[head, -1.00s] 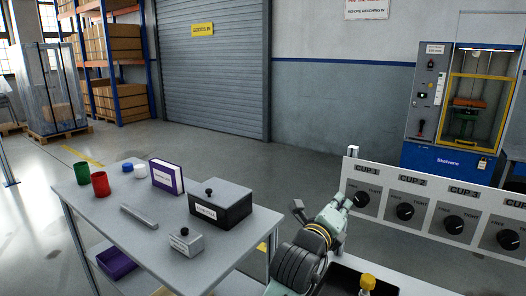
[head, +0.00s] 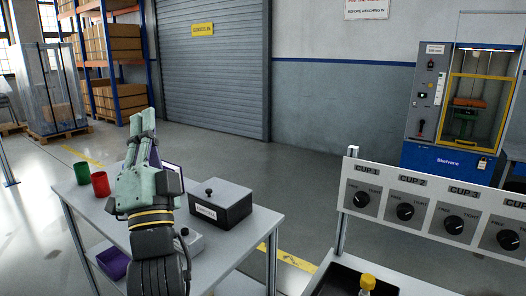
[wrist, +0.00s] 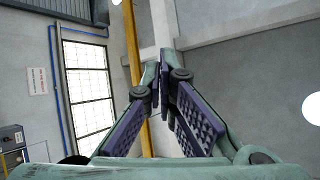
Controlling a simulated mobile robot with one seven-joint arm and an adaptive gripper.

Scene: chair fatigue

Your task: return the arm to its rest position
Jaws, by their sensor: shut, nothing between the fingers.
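My gripper (head: 137,124) is raised in front of the grey table (head: 246,232) in the head view, its fingers pointing up and away. Its two fingers are close together with nothing between them. In the wrist view the padded fingers (wrist: 161,80) nearly meet at the tips, against the upper wall, a window and the ceiling. My arm and gripper hide part of the table, including most of the purple-and-white box (head: 172,172) and part of the small grey block (head: 190,240).
A green cup (head: 83,174), a red cup (head: 100,184) and a black lidded box (head: 221,205) stand on the table. A panel with cup dials (head: 440,215) stands at the right, above a dark tray with a yellow-capped bottle (head: 367,283). Open floor lies behind the table.

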